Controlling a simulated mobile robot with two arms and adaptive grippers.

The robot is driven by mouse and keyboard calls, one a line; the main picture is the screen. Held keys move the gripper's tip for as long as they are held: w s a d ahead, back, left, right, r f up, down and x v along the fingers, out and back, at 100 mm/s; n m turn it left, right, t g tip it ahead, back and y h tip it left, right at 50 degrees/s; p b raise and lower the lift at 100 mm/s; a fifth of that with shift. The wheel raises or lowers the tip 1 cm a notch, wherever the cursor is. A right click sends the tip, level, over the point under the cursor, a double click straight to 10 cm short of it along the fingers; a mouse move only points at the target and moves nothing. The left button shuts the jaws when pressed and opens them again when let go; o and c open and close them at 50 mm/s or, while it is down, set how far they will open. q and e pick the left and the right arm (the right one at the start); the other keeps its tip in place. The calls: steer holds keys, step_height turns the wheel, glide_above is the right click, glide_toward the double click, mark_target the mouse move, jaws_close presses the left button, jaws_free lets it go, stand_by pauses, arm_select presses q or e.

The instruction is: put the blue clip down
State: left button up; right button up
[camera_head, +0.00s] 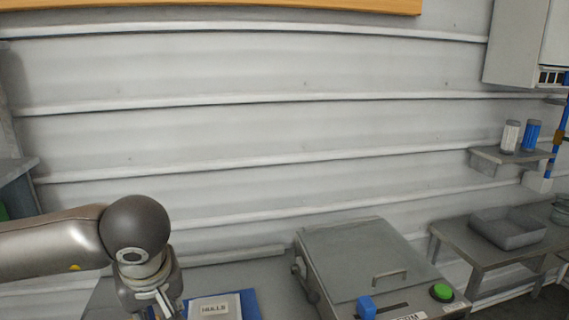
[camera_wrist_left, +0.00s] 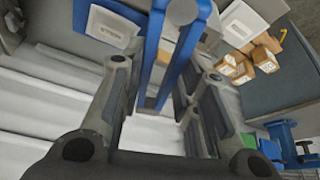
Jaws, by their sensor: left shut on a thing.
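The blue clip (camera_wrist_left: 154,45) shows in the left wrist view as two long blue prongs running up from between my fingers. My left gripper (camera_wrist_left: 163,105) is shut on it. In the head view my left gripper (camera_head: 155,302) points down at the bottom edge, just left of a white labelled container. The clip cannot be made out there. My right gripper is not in view.
The white container (camera_head: 213,308) sits on a blue base on the grey bench. A lidded metal machine (camera_head: 352,262) with a green button and a blue part stands right of it. Boxes (camera_wrist_left: 232,66) show in the wrist view. A side table (camera_head: 462,240) holds a grey tray (camera_head: 508,233).

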arm_select(q)
step_height(320, 180, down, 11)
steer(key=d+m+h, duration=0.1)
steer(key=m+h, duration=0.1)
steer(key=m, duration=0.4)
steer(key=shift+s+d+r+t, duration=0.15)
steer(key=shift+d+r+t, duration=0.05)
steer(key=shift+d+t, duration=0.15)
